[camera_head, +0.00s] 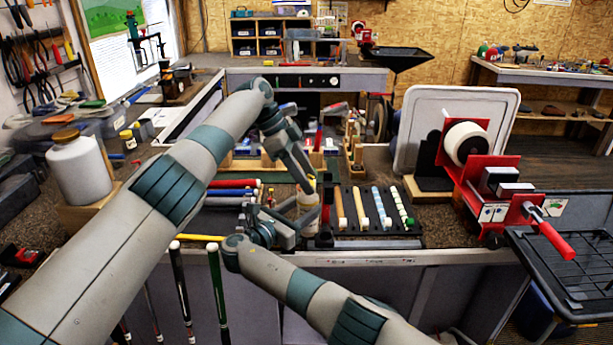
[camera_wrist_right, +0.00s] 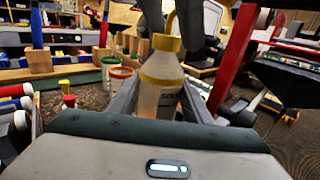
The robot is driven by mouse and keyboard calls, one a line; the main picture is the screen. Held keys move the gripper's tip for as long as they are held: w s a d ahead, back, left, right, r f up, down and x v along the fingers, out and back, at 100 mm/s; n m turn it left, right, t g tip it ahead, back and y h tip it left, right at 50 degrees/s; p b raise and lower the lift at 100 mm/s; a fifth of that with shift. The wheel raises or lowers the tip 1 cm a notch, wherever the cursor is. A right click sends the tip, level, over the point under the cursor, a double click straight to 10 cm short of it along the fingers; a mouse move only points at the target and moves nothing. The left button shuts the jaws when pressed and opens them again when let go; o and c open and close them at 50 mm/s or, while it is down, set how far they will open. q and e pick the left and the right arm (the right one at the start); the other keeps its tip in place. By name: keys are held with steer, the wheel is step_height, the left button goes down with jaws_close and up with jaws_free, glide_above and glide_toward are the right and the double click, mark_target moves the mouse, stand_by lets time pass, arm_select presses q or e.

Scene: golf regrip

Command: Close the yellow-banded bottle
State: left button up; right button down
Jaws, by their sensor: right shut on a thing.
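The yellow-banded bottle (camera_wrist_right: 160,97) stands upright in the right wrist view, with a pale see-through body, a yellow band and a yellow top (camera_wrist_right: 166,43). In the head view the bottle (camera_head: 307,201) is small and partly covered by my arms. My right gripper (camera_head: 300,222) is shut on the bottle's body, one finger on each side. My left gripper (camera_head: 309,186) is just above the bottle, pointing down. Its dark fingers (camera_wrist_right: 172,18) are beside a narrow yellow piece over the bottle's top. Whether they grip it is unclear.
A black rack (camera_head: 372,212) with several shafts lies right of the bottle. A red-framed tape holder (camera_head: 480,165) stands further right. A white jug (camera_head: 80,168) is at the left. Upright clubs (camera_head: 180,285) lean at the bench's front edge. Small pots (camera_wrist_right: 118,82) stand behind the bottle.

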arm_select(q)
steer(key=shift+d+r, duration=0.15)
steer(key=shift+r, duration=2.1)
steer(key=o, duration=0.6)
steer(key=shift+c, duration=0.2)
steer(key=v, duration=0.7)
steer(key=shift+r, duration=0.2)
arm_select(e)
steer(key=c, duration=0.8)
jaws_free()
steer(key=shift+c, duration=0.2)
